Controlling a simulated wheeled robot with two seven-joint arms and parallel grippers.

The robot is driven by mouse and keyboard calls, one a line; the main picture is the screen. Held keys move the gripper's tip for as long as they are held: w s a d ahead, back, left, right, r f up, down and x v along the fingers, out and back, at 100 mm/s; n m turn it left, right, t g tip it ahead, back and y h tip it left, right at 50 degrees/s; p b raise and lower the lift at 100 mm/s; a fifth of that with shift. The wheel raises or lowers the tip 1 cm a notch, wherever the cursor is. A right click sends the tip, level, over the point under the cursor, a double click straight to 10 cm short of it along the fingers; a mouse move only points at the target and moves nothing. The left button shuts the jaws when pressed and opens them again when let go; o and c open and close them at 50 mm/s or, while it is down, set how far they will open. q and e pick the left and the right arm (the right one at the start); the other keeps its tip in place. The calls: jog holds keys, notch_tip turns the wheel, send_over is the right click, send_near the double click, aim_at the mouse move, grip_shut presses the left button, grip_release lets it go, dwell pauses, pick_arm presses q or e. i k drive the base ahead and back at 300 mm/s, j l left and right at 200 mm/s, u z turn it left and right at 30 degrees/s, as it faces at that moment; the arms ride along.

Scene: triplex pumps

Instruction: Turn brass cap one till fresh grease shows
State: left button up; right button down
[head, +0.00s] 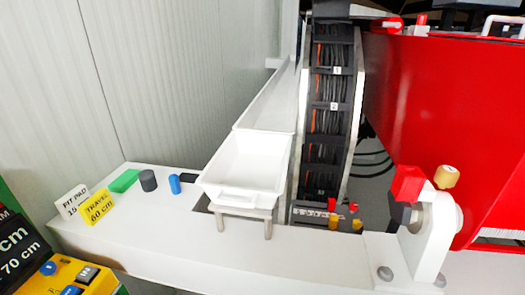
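A brass-coloured cap (446,177) sits at the upper right of a white upright bracket (434,238), in front of the red machine body. A red block (407,184) and a dark grey part (402,213) are at the bracket's left side. No number shows on the cap, so I cannot tell whether it is cap one. No grease can be made out at it. Small red and yellow fittings (334,222) sit at the foot of the cable channel, too small to read. Neither of my grippers is in view.
A white tray (242,167) stands on a small stand at the white ledge (180,235). A green block (125,181), a dark cylinder (148,181) and a blue cylinder (174,184) stand left. A yellow box (75,277) is lower left. The red body (430,100) blocks the right.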

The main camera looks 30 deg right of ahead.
aim_at(445, 176)
jog(key=z, duration=2.5)
